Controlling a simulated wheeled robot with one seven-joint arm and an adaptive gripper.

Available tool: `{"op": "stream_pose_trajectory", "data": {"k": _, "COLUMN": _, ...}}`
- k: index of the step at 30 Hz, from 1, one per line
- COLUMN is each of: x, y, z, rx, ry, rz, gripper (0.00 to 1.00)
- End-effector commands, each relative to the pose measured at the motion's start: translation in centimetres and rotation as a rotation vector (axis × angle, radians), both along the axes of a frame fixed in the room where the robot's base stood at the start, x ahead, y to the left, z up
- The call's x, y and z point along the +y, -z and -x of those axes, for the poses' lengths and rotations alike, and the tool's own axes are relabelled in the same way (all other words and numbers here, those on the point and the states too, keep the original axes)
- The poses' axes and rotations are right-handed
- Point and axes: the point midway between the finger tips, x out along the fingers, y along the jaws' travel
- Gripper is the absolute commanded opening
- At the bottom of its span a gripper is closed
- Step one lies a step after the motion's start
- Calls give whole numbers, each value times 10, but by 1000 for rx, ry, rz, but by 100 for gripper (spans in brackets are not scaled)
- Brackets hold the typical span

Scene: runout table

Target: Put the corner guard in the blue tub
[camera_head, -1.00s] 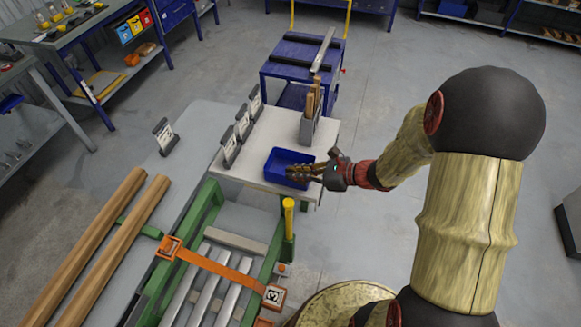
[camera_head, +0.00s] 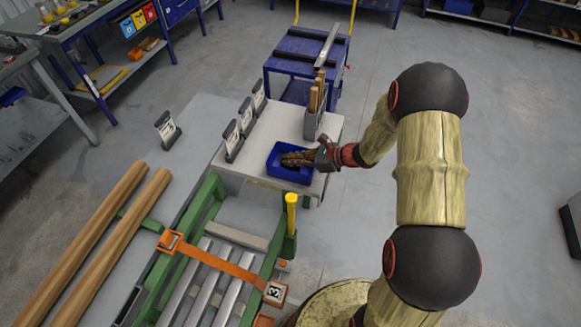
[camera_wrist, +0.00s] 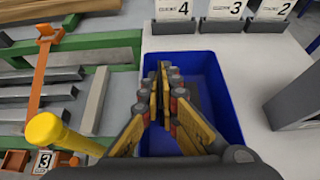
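The blue tub (camera_head: 279,172) stands on the pale table top beside the green frame; it also shows in the wrist view (camera_wrist: 222,88). My gripper (camera_head: 286,160) is over the tub, its fingers pointing into it. In the wrist view the fingertips (camera_wrist: 163,66) come together, with no object visible between them. The visible part of the tub floor is bare; the fingers hide some of it. Orange bracket-like pieces sit at the strap ends, one at the far left (camera_head: 171,241) and one by the tag 3 (camera_head: 275,292). I cannot tell which piece is the corner guard.
A yellow-capped post (camera_head: 291,205) rises close to the tub's near side. A grey holder with upright wooden pieces (camera_head: 313,118) stands behind the tub. Numbered card stands (camera_head: 233,141) line the table's left side. Metal bars lie under an orange strap (camera_head: 222,263).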

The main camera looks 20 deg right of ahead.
Motion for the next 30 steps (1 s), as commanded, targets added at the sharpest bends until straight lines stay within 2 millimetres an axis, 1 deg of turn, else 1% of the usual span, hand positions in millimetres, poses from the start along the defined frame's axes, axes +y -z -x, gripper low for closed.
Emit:
{"op": "stream_pose_trajectory", "data": {"k": 5, "x": 0, "y": 8, "z": -7, "rx": 0, "ry": 0, "rz": 0, "gripper": 0}}
{"op": "stream_pose_trajectory", "data": {"k": 9, "x": 0, "y": 29, "z": -7, "rx": 2, "ry": 0, "rz": 0, "gripper": 0}}
{"op": "stream_pose_trajectory", "data": {"k": 12, "x": 0, "y": 39, "z": -7, "rx": 1, "ry": 0, "rz": -1, "gripper": 0}}
{"op": "stream_pose_trajectory", "data": {"k": 19, "x": 0, "y": 39, "z": -8, "rx": -1, "ry": 0, "rz": 0, "gripper": 0}}
{"op": "stream_pose_trajectory", "data": {"k": 23, "x": 0, "y": 42, "z": -7, "rx": -1, "ry": 0, "rz": 0, "gripper": 0}}
{"op": "stream_pose_trajectory", "data": {"k": 24, "x": 0, "y": 42, "z": -7, "rx": -1, "ry": 0, "rz": 0, "gripper": 4}}
{"op": "stream_pose_trajectory", "data": {"k": 27, "x": 0, "y": 41, "z": -7, "rx": -1, "ry": 0, "rz": 0, "gripper": 10}}
{"op": "stream_pose_trajectory", "data": {"k": 30, "x": 0, "y": 41, "z": -7, "rx": -1, "ry": 0, "rz": 0, "gripper": 12}}
